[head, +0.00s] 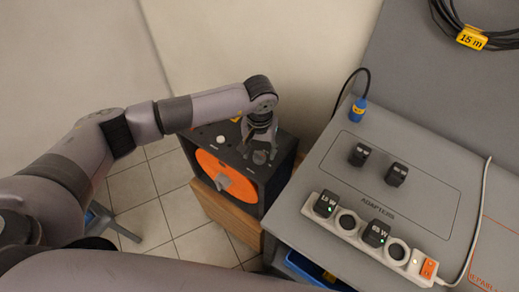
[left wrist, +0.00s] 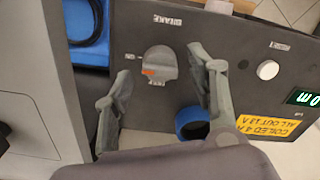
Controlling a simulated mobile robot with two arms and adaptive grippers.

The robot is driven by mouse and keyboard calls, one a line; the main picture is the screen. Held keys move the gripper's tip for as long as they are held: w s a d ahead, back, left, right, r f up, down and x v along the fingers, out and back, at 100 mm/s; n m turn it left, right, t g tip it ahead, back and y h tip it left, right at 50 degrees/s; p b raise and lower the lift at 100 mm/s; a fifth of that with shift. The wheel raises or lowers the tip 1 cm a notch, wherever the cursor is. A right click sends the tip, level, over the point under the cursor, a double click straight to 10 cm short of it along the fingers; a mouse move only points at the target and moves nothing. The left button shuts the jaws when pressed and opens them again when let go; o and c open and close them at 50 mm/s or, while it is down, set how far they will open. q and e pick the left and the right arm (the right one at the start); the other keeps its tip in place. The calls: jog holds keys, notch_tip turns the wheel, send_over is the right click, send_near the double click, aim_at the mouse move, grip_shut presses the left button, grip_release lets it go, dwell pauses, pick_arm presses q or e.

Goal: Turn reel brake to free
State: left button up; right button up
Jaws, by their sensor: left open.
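The reel brake knob (left wrist: 160,62) is grey with an orange mark, on the dark top panel of the reel box. In the left wrist view the upside-down BRAKE label is above it, a label like ON is at its left, and a small hard-to-read label is below. The orange mark is on the knob's lower-left part. My left gripper (head: 260,143) is over the box top; in the left wrist view its open fingers (left wrist: 163,64) lie on either side of the knob. I cannot tell whether they touch it. My right gripper is out of view.
The reel box (head: 281,160) has an orange reel (head: 221,177) on its front and stands on a wooden support. A white button (left wrist: 267,70) and a blue ring (left wrist: 192,122) are near the knob. A grey bench with a power strip (head: 345,222) stands to the right.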

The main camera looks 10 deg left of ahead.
pick_arm(q)
jog(key=shift+f, duration=0.95)
jog(key=c, duration=1.1)
jog(key=shift+c, duration=0.2)
